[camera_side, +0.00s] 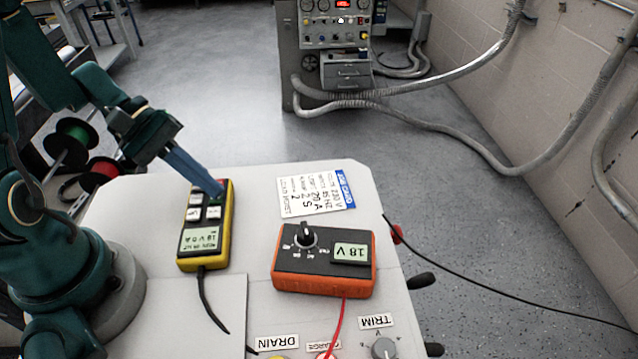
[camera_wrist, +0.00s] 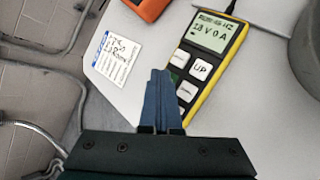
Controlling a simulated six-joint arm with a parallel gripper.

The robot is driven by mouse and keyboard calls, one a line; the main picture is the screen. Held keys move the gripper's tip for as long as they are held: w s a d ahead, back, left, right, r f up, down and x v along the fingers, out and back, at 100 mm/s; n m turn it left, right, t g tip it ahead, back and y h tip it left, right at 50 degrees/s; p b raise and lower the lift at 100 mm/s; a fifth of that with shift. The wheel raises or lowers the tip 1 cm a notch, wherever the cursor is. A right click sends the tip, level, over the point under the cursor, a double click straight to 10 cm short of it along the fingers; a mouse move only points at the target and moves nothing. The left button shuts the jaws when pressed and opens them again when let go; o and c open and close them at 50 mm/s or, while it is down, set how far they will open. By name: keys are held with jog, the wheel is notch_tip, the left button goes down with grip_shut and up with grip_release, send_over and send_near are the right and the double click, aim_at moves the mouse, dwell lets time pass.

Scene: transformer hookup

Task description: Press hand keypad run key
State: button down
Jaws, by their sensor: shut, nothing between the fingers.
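The hand keypad (camera_side: 206,240) is a yellow-edged dark box lying on the pale bench top, with a lit display and several white and dark green keys. In the wrist view the keypad (camera_wrist: 207,42) shows a display reading about 18 V 0 A and a white UP key (camera_wrist: 201,69). My gripper (camera_side: 218,190) is shut and empty, its blue fingers slanting down to the keypad's far end, at a green key. In the wrist view the fingertips (camera_wrist: 161,73) overlap the keypad's left edge and hide part of its keys. I cannot tell whether they touch a key.
An orange meter (camera_side: 325,265) with a dial and an 18 V display sits right of the keypad. A white job card (camera_side: 313,195) lies behind it. A black cable (camera_side: 208,300) leaves the keypad's near end. A TRIM knob (camera_side: 384,347) is at the bench front.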

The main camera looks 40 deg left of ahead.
aim_at(211, 198)
jog(key=shift+r, duration=0.8)
jog(key=shift+r, duration=0.1)
notch_tip(211, 198, up, 5)
jog(key=shift+f, duration=0.1)
dwell(0.5)
